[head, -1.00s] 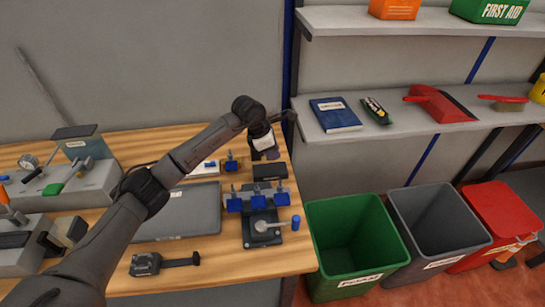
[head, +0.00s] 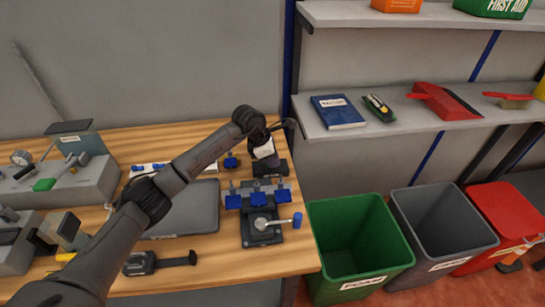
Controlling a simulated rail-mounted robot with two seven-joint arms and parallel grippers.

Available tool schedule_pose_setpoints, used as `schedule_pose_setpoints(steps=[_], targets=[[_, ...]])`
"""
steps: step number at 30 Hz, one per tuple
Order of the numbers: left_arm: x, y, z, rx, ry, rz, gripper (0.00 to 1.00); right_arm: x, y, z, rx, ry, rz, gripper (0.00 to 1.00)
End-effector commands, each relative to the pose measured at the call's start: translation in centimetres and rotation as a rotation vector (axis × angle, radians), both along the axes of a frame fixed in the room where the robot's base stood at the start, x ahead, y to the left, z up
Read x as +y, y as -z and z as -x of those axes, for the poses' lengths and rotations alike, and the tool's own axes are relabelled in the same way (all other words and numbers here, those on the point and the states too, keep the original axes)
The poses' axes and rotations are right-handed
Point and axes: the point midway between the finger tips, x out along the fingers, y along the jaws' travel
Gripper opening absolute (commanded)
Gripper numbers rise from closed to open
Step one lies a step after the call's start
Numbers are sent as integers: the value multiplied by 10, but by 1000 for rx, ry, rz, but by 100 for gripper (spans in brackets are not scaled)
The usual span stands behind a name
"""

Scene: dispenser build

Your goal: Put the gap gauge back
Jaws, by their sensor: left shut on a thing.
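My left gripper (head: 263,157) is at the back right of the wooden bench, pointing down just above a small black block (head: 277,170). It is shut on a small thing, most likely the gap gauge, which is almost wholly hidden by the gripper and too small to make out. I cannot tell whether the held thing touches the block. My right gripper is not in view.
A blue-clamped fixture (head: 246,203) stands just in front of the gripper, with a black lever device (head: 262,230) before it. A grey flat plate (head: 190,212) lies left, under my arm. Bins, including a green one (head: 345,230), stand right of the bench (head: 220,268).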

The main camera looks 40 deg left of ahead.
Motion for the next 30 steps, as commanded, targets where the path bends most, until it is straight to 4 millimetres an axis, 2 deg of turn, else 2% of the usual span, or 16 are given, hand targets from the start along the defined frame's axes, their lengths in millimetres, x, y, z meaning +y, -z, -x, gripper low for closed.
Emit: schedule_pose_setpoints(steps=[30], targets=[[0,6,0,0,1,-1,0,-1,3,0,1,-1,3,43]])
